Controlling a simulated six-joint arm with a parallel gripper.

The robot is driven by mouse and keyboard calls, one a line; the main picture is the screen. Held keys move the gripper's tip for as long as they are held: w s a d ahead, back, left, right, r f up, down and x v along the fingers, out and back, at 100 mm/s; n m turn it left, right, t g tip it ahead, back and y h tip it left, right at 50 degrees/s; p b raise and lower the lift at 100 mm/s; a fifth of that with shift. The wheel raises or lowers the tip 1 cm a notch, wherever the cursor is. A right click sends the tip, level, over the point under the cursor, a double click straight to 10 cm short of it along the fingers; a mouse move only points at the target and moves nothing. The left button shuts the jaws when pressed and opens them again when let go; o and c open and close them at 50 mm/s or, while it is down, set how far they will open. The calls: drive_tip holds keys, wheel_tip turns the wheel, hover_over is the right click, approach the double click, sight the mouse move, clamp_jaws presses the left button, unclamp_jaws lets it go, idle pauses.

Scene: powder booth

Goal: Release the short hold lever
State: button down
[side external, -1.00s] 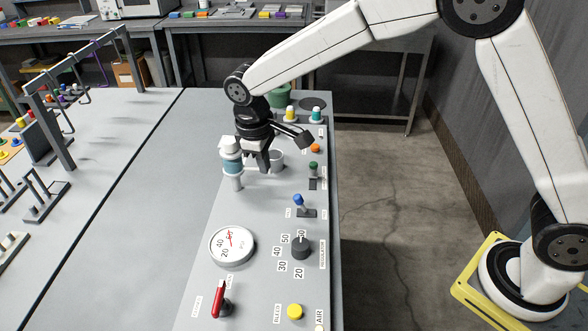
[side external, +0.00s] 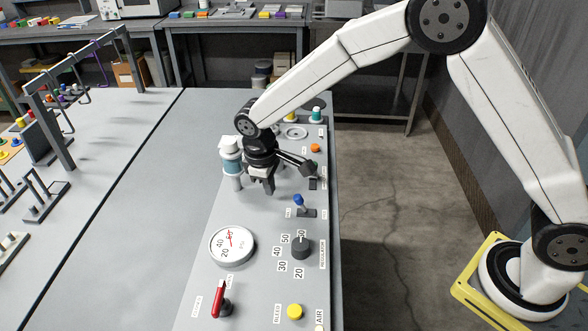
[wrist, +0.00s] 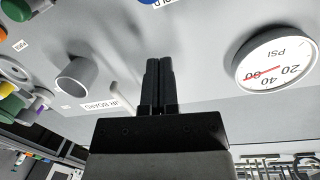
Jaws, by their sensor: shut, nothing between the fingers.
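The small lever with a blue knob (side external: 298,199) stands on a dark base on the panel, leaning slightly left in the side view. In the wrist view the blue knob (wrist: 148,2) is cut by the top edge, beside a partly cut label whose letters look like the end of "HOLD". My gripper (side external: 262,188) is shut and empty, pointing down above the panel, up and left of the blue lever and not touching it. In the wrist view my closed fingers (wrist: 160,64) point toward the panel. A green-knobbed lever (wrist: 17,9) is mostly hidden by my wrist in the side view.
A blue-and-white cylinder (side external: 232,162) stands close left of my gripper. A gauge (side external: 232,245), dark regulator knob (side external: 301,247), red lever (side external: 218,300) and yellow button (side external: 295,311) are nearer. A grey cup (wrist: 76,76) and orange button (side external: 315,148) are also near.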

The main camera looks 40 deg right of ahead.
sight(295, 195)
drive_tip(key=f, duration=0.3)
drive_tip(key=shift+d, duration=0.2)
drive_tip(key=shift+s+d+r, duration=0.25)
drive_tip(key=shift+s+d, duration=0.05)
drive_tip(key=shift+s, duration=0.25)
drive_tip(key=shift+s+d+r, duration=0.3)
drive_tip(key=shift+s, duration=0.25)
drive_tip(key=shift+s+d+r, duration=0.25)
drive_tip(key=shift+s+d, duration=0.05)
drive_tip(key=shift+s, duration=0.25)
drive_tip(key=shift+s+d+r+t+y, duration=0.25)
drive_tip(key=shift+t+y, duration=0.25)
drive_tip(key=shift+s+d+r+t+y, duration=0.2)
drive_tip(key=shift+s+d+t+y, duration=0.15)
drive_tip(key=shift+t+y, duration=0.2)
drive_tip(key=shift+s+d+r, duration=0.25)
drive_tip(key=shift+s+d, duration=0.3)
drive_tip(key=shift+r, duration=0.2)
drive_tip(key=shift+r, duration=0.55)
